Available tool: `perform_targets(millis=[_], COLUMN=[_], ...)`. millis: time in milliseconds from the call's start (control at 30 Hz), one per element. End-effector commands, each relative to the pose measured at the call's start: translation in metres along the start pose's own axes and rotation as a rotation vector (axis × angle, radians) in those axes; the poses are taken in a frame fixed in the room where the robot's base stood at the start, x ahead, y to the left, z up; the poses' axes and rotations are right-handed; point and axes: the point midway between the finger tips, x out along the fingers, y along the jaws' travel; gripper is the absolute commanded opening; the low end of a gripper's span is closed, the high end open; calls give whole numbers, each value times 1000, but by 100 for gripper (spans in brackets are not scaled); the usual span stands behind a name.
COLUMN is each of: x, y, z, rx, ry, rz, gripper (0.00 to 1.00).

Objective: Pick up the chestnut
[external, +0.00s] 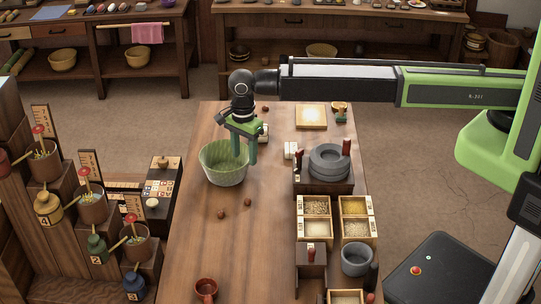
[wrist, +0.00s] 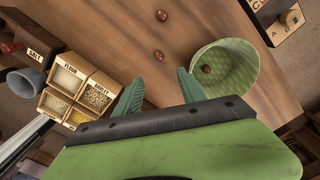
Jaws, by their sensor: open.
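Two small brown chestnuts lie apart on the bare wooden table. One chestnut (external: 247,202) (wrist: 158,55) is closer to my gripper; the other chestnut (external: 221,214) (wrist: 161,15) is farther toward the table's front. A third brown nut (wrist: 207,69) lies inside the green bowl (external: 217,172) (wrist: 240,82). My gripper (external: 246,163) (wrist: 160,77) is open and empty, pointing down beside the bowl's right side in the external view. In the wrist view the nearer chestnut shows just beyond and between the fingertips. The fingers partly cover the bowl's rim in the external view.
On the right stand a grey stone quern (external: 329,160), grain boxes (external: 320,240) (wrist: 65,105) and a grey mortar (external: 357,260) (wrist: 25,82). A brown cup (external: 206,290) is at the front. A small dark round thing (external: 265,108) lies behind my gripper.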

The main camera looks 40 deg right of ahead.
Motion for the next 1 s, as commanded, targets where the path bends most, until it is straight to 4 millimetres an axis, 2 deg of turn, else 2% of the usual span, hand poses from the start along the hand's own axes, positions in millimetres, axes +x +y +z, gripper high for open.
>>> perform_targets(millis=[167, 267, 800, 900, 1000], x=[2, 12, 120, 126, 124], y=[5, 5, 4, 4, 4], z=[6, 6, 4, 4, 4], rx=[-11, -11, -10, -10, -10], ry=[0, 0, 0, 0, 0], rz=[0, 0, 0, 0, 0], gripper=[48, 48, 48, 48, 48])
